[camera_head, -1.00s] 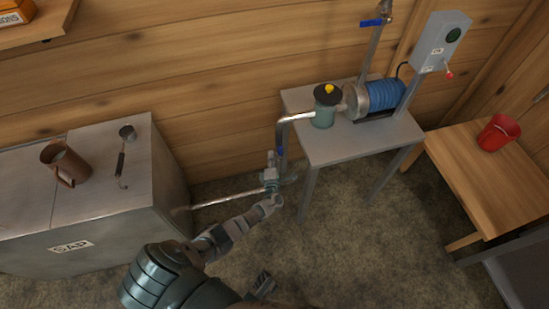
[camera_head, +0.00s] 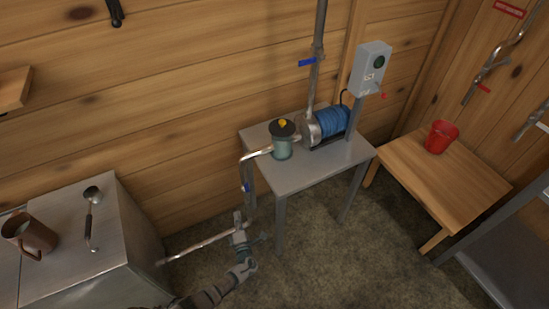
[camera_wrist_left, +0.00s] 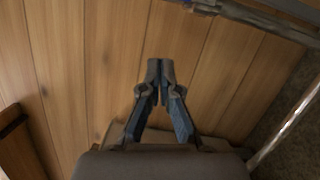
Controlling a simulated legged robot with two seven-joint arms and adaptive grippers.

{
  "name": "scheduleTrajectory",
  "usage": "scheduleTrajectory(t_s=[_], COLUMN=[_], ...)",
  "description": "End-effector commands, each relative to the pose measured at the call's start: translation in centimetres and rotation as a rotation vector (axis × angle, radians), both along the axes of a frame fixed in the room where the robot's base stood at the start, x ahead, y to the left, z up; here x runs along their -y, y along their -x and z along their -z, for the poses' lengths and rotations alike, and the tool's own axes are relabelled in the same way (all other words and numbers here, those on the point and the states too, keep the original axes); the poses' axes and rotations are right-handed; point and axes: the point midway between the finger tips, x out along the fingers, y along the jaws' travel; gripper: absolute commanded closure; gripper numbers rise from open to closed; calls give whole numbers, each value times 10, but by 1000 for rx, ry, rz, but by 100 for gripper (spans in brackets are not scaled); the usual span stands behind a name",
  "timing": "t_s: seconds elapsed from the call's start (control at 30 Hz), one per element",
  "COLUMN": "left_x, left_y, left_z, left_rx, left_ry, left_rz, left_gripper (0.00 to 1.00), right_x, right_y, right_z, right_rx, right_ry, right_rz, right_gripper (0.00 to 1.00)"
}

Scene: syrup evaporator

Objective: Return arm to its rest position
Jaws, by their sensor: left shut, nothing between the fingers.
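My left arm comes in from the bottom edge of the head view. Its gripper (camera_head: 239,222) is beside the low metal pipe (camera_head: 205,243), in front of the pump table. In the left wrist view the fingers (camera_wrist_left: 160,66) meet at their tips with nothing between them, and wood planks lie behind. Whether the gripper touches the pipe cannot be told. My right gripper is out of view.
A steel tank (camera_head: 82,262) at left bears a brown jug (camera_head: 30,237) and a ladle (camera_head: 91,215). A grey table (camera_head: 290,182) holds a blue pump (camera_head: 331,121) and a lidded canister (camera_head: 282,143). A red bucket (camera_head: 440,136) stands on a wooden table (camera_head: 455,185).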

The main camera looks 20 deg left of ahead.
Motion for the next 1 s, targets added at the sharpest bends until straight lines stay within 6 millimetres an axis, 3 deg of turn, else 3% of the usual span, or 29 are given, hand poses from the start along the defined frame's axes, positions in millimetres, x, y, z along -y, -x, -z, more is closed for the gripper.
scheduleTrajectory(t_s=[0.2, 0.27, 0.33, 0.47, 0.6, 0.7, 0.83, 0.87, 0.9, 1.0], left_x=[-4, -7, -10, -4, 29, 64, 107, 115, 125, 140], left_y=[6, 16, 38, 105, 191, 248, 303, 312, 323, 338], left_z=[7, 17, 36, 88, 137, 157, 164, 163, 163, 160], left_rx=[9, 30, 82, 282, 644, 982, 1457, -1526, -1522, -1505], left_ry=[58, 169, 392, 986, 1592, 1886, 2019, -1976, -1804, -1504], left_rz=[-12, -39, -105, -371, -840, -1255, -1787, 1856, 1830, 1772], left_gripper=[100, 100, 100, 100, 100, 100, 100, 100, 100, 100], right_x=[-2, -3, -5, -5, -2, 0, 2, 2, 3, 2], right_y=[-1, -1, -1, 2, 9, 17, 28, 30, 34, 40], right_z=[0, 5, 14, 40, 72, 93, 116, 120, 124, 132], right_rx=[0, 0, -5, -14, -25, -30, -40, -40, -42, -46], right_ry=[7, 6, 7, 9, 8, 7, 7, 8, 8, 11], right_rz=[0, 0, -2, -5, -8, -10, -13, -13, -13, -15], right_gripper=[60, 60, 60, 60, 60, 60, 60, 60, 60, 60])
